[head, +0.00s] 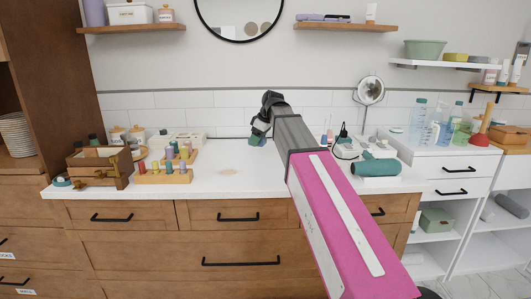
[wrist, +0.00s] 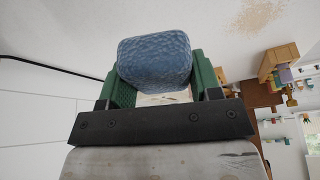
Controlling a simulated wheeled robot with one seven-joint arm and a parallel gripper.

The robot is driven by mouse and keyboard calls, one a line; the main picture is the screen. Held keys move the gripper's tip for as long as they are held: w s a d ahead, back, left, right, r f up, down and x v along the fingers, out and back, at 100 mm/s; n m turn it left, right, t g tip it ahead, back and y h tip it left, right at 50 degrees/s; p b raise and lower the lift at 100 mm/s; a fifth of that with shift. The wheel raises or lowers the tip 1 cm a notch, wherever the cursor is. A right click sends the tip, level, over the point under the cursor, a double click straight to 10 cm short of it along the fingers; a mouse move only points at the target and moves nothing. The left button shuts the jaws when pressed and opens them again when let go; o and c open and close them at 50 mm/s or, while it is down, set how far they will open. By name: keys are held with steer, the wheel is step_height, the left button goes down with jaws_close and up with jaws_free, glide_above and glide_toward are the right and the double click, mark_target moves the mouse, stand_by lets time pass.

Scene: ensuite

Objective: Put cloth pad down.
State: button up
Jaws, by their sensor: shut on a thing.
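The cloth pad (wrist: 155,58) is blue and textured, and sits between the green fingers of my gripper (wrist: 160,82) in the wrist view. My gripper is shut on it. In the head view my arm reaches over the white counter (head: 225,185), and my gripper (head: 258,137) is low at the back of the counter, near the tiled wall. The pad is small and mostly hidden there by the gripper. I cannot tell whether it touches the counter.
A wooden peg rack (head: 163,178) and a wooden box (head: 100,168) stand on the left of the counter.

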mark_target(263, 157)
steer(key=w+d+f, duration=0.3)
steer(key=shift+w+d, duration=0.15)
steer(key=shift+w, duration=0.1)
steer(key=shift+f, duration=2)
steer(key=shift+f, duration=0.25)
steer(key=o, duration=0.9)
steer(key=shift+s+f, duration=0.2)
steer(key=shift+s, duration=0.15)
steer(key=shift+c, duration=0.2)
steer(key=shift+r, duration=0.45)
steer(key=v, duration=1.2)
steer(key=shift+w+d, duration=0.1)
steer(key=shift+w, duration=0.15)
